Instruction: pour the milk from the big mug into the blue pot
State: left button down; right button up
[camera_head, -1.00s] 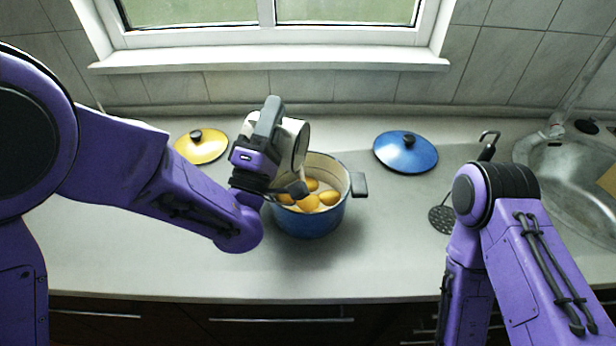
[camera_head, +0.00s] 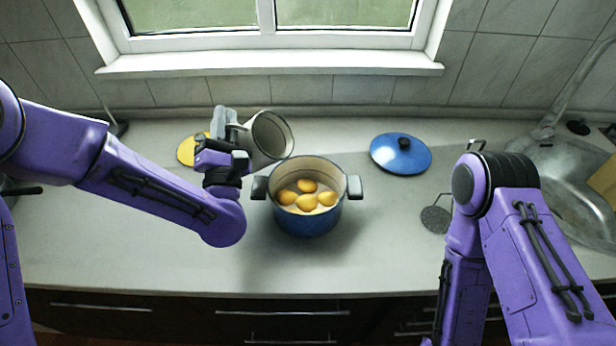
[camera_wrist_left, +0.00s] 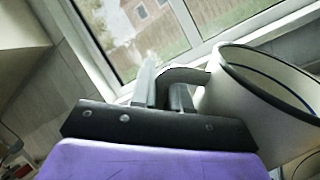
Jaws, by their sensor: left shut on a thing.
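The blue pot (camera_head: 308,222) stands upright on the counter, with several yellow-orange round pieces in pale liquid inside it. My left gripper (camera_head: 236,140) is shut on the big mug (camera_head: 262,138), behind and left of the pot. The mug is white with a dark rim and is held tilted, its mouth turned right toward the pot side. In the left wrist view the mug (camera_wrist_left: 250,110) shows at the right, its dark handle (camera_wrist_left: 188,75) between the fingers. I see no milk stream. The right gripper is out of view; only my right arm shows.
A blue lid (camera_head: 400,154) lies right of the pot. A yellow lid (camera_head: 187,150) lies partly hidden behind my left gripper. A skimmer (camera_head: 436,218) lies near my right arm, beside the sink (camera_head: 570,180). The front counter is clear.

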pick_arm(q)
jog(key=w+a+f+n+g+y, duration=0.2)
jog(key=a+f+n+g, duration=0.3)
jog(key=n, duration=0.5)
jog(key=shift+w+a+f, duration=0.25)
jog(key=shift+a+f, duration=0.9)
jog(key=shift+f, duration=0.2)
